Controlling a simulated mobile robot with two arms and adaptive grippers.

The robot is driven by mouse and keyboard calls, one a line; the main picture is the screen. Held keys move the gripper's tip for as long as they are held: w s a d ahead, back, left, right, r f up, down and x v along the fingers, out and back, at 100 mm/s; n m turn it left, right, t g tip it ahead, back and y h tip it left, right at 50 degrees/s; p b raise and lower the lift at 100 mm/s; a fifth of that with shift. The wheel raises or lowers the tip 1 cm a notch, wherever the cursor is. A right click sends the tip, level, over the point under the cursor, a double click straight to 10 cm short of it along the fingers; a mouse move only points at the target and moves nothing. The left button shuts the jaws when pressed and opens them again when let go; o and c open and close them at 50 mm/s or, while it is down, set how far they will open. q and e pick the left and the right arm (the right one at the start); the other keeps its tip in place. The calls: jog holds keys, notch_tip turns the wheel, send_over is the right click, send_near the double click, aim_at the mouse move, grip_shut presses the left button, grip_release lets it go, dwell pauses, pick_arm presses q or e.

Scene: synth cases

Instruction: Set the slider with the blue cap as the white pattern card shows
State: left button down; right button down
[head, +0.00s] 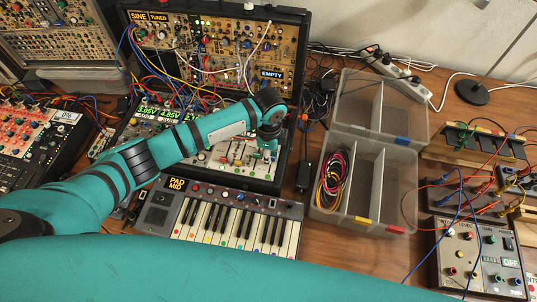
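A pale slider panel (205,157) sits in the dark case in the middle of the bench, above the small keyboard. Several small sliders stand on it, some with red or green marks. I cannot make out which one has a blue cap. My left arm reaches across from the left and covers part of this panel. My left gripper (268,143) points down at the panel's right end. Its fingers are too small and hidden to show whether they are open or on a slider. I cannot pick out the white pattern card. My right gripper is not in view.
A keyboard (238,222) with coloured dots lies in front of the case. A tall rack of modules (215,40) with patch cables stands behind. A clear divided box (368,165) with cables is at right. Cabled modules fill the far right; another rack (35,140) is at left.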

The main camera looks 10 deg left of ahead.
pick_arm(q)
jog(key=c, duration=1.3)
grip_release()
notch_tip(320, 180, up, 12)
jog(key=shift+r, duration=0.1)
